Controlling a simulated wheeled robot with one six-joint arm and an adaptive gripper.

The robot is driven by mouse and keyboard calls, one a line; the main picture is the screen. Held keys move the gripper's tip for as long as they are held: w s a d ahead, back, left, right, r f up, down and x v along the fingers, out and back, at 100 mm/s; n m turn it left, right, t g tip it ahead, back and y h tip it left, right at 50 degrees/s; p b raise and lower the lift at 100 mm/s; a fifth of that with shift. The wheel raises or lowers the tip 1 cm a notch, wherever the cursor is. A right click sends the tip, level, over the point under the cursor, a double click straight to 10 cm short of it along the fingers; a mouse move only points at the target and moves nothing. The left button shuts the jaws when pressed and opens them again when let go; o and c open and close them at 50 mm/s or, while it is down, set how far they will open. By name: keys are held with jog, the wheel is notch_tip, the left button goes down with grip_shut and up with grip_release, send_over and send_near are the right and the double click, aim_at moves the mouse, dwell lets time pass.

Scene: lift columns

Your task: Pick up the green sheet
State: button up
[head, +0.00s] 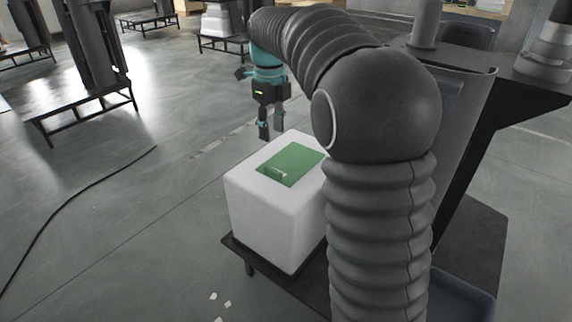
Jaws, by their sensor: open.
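The green sheet (291,163) lies flat on top of a white block (265,215). A small pale mark or raised bit shows near its front left edge. My arm covers the right side of the block and may hide the sheet's right corner. My gripper (270,138) points down with its two dark fingers apart and nothing between them. In the picture it is just above and left of the sheet, near the block's back left edge. It appears to be apart from the sheet, but its exact height is hard to tell.
The block stands on a low dark platform (485,245). A blue-grey bin (460,296) is at the lower right. A black cable (75,198) and a few white scraps (221,302) lie on the floor. Dark columns on low tables (80,105) stand at the back left. The floor at left is mostly clear.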

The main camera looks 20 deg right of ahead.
send_over(273, 169)
jog(key=f, duration=0.5)
jog(key=f+b, duration=0.1)
jog(key=f, duration=0.2)
jog(key=shift+s+a, duration=0.1)
jog(key=shift+s, duration=0.25)
jog(key=shift+w+f, duration=0.2)
jog(key=shift+f, duration=1.1)
jog(key=shift+w+f, duration=0.15)
jog(key=shift+f, duration=1.15)
jog(key=shift+c, duration=0.3)
grip_shut()
